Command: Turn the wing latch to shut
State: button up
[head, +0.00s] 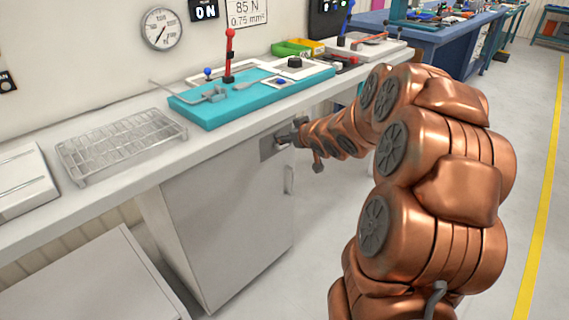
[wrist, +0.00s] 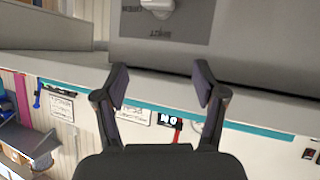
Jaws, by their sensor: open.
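The wing latch (wrist: 159,6) is a pale knob on a grey plate (wrist: 190,24), cut by the top edge of the wrist view, so its full angle is hidden. The plate carries upside-down lettering below and to the left of the knob; the lower word looks like SHUT. In the head view the plate (head: 267,147) is on the upper front of the grey cabinet. My gripper (wrist: 160,84) has its two fingers spread with nothing between them, and the latch lies beyond the tips. In the head view my gripper (head: 298,134) is close beside the plate, partly hiding the latch.
The bench top (head: 120,172) overhangs the cabinet (head: 225,215). On it are a wire rack (head: 120,148) and a teal board (head: 215,113) with levers. A cabinet handle (head: 289,180) is below the plate. Open floor lies right of my arm, with a yellow line (head: 545,210).

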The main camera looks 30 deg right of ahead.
aim_at(285, 146)
jog(key=d+f+n+t+y+b, duration=0.2)
jog(key=d+f+t+y+b, duration=0.3)
jog(key=f+b, duration=0.4)
jog(key=shift+y, duration=0.4)
jog(key=shift+a+b+x, duration=0.2)
jog(key=shift+b+x, duration=0.1)
jog(key=shift+x, duration=0.9)
jog(key=shift+a+b+x, duration=0.2)
jog(key=shift+b+x, duration=0.05)
jog(key=shift+x, duration=0.9)
jog(key=shift+a+b+x, duration=0.2)
jog(key=shift+b+x, duration=0.1)
jog(key=shift+x, duration=0.9)
jog(key=shift+s+r, duration=0.15)
jog(key=c, duration=1.1)
jog(key=shift+c, duration=0.2)
